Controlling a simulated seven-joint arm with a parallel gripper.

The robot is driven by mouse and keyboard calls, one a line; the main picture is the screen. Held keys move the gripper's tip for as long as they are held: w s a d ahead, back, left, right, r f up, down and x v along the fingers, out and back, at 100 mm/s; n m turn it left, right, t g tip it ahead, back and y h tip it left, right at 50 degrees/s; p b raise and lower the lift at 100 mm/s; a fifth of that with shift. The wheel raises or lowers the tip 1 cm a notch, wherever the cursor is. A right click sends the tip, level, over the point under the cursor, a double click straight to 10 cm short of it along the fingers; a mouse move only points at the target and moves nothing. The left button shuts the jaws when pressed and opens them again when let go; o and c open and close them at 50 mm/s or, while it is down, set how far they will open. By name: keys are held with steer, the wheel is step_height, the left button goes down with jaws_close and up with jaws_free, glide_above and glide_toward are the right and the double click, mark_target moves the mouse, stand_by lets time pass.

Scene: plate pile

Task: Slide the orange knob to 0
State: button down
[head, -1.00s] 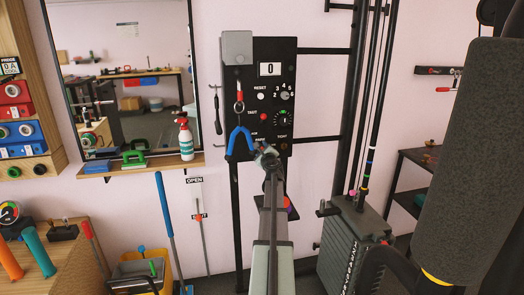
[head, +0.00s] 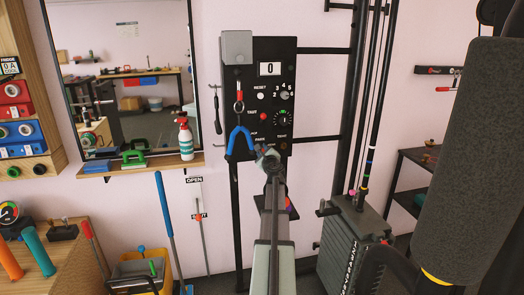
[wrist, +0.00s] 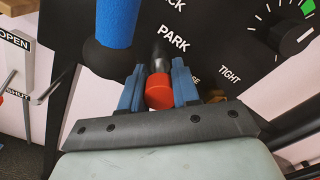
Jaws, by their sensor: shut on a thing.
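A black control panel (head: 246,92) stands on the wall frame in the head view, with a display (head: 269,69) reading 0. My gripper (wrist: 158,90) is at its lower part, just below the PARK label in the wrist view. Its two blue fingers are shut on a red-orange knob (wrist: 159,94), which sits on a dark stem between them. I cannot tell whether this is the orange knob of the task. In the head view my arm hides the knob and the fingers are hard to make out. No 0 mark shows near the knob in the wrist view.
A blue forked handle (head: 239,142) is close left of my gripper; blue foam (wrist: 117,22) shows there in the wrist view. A black dial (wrist: 291,39) is to the right. An OPEN/SHUT slider (head: 198,215) is on the wall. A weight stack (head: 352,255) stands at right.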

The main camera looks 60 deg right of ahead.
steer(key=shift+s+a, duration=0.1)
steer(key=shift+s, duration=0.05)
steer(key=c, duration=0.8)
jaws_free()
steer(key=v, duration=1.4)
